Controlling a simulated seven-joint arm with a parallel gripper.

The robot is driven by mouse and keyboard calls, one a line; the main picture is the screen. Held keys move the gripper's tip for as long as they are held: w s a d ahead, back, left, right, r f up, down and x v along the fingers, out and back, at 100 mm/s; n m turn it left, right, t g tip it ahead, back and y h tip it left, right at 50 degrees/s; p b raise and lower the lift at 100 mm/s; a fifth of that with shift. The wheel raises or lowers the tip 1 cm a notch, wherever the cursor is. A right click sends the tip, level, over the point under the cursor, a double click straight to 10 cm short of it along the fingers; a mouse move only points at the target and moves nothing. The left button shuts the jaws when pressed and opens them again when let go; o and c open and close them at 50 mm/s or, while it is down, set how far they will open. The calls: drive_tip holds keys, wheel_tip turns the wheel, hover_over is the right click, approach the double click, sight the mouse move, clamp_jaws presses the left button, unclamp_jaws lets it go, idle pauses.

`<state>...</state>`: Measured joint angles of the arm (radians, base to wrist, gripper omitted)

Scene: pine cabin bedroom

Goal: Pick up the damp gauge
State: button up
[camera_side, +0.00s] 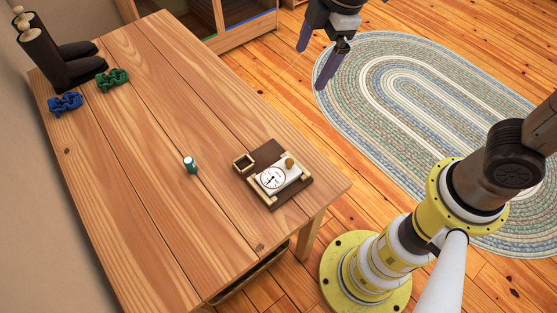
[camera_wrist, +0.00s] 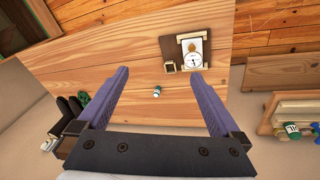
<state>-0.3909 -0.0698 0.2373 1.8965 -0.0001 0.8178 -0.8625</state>
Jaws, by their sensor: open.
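The damp gauge (camera_side: 271,179) is a white plate with a round dial and a brass knob. It lies in pale wooden corner pieces on a dark brown board (camera_side: 294,200), near the table's right end. In the wrist view the gauge (camera_wrist: 194,48) shows beyond my fingers, right of centre. My gripper (camera_side: 311,69) is open and empty, up beyond the table's far edge, well apart from the gauge. Its two purple fingers frame the wrist view (camera_wrist: 167,72).
A small square wooden box (camera_side: 244,162) sits at the board's corner. A teal and white cylinder (camera_side: 190,165) stands on the table (camera_side: 150,215). Blue (camera_side: 65,103) and green (camera_side: 113,80) coiled things and dark boots (camera_side: 62,60) are at the left end. The table's middle is mostly bare.

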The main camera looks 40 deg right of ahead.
drive_tip(key=a+f+n+g, duration=0.2)
drive_tip(key=a+f, duration=0.5)
drive_tip(key=n+h, duration=0.1)
hover_over(278, 174)
wheel_tip(278, 174, down, 6)
drive_tip(key=shift+g, duration=0.4)
wheel_tip(278, 174, down, 13)
drive_tip(key=shift+r, duration=0.25)
drive_tip(key=c, duration=1.5)
drive_tip(key=shift+o, duration=0.2)
